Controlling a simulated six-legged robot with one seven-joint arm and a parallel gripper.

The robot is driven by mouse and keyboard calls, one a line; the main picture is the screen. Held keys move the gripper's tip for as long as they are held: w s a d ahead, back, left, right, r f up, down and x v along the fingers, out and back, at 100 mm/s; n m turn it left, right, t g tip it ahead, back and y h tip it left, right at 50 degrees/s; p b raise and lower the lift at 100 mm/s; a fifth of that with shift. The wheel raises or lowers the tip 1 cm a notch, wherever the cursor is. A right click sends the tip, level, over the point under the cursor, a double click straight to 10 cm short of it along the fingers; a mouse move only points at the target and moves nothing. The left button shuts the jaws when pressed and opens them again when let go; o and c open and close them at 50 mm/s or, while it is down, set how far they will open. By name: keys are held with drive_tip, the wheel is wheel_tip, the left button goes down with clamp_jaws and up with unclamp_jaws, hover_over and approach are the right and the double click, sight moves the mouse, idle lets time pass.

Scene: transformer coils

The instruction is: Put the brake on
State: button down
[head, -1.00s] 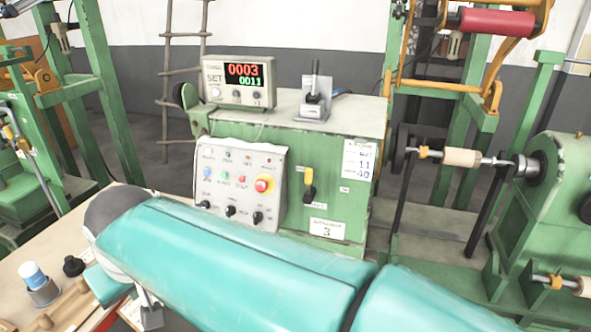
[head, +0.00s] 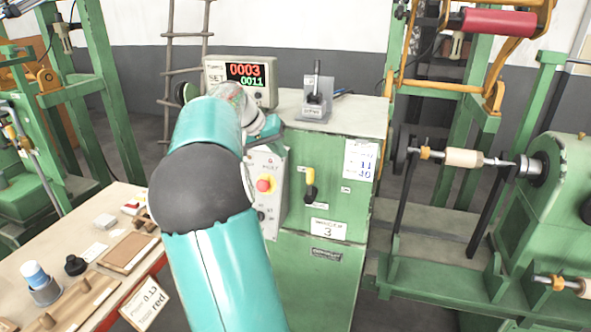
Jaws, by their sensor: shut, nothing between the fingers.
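The green machine cabinet (head: 325,260) stands in the middle. On its top right, a black upright lever (head: 317,80) rises from a small grey metal bracket (head: 313,110). Which of these is the brake, I cannot read from the labels. My arm (head: 222,270) reaches up in front of the cabinet. Its wrist (head: 264,130) is left of and below the lever, apart from it in the picture. My gripper's fingers are hidden behind the arm.
The counter box (head: 245,75) shows 0003 and 0011. My arm covers most of the control panel; its red button (head: 264,184) shows. A table (head: 120,190) with small items is at left. A green winding machine (head: 565,190) holds a wooden spool (head: 462,157) at right.

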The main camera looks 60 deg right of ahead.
idle(0.3)
approach(311, 183)
drive_tip(key=d+f, duration=0.4)
drive_tip(key=shift+w+r, duration=0.2)
drive_tip(key=shift+w, duration=0.25)
drive_tip(key=shift+s, duration=0.1)
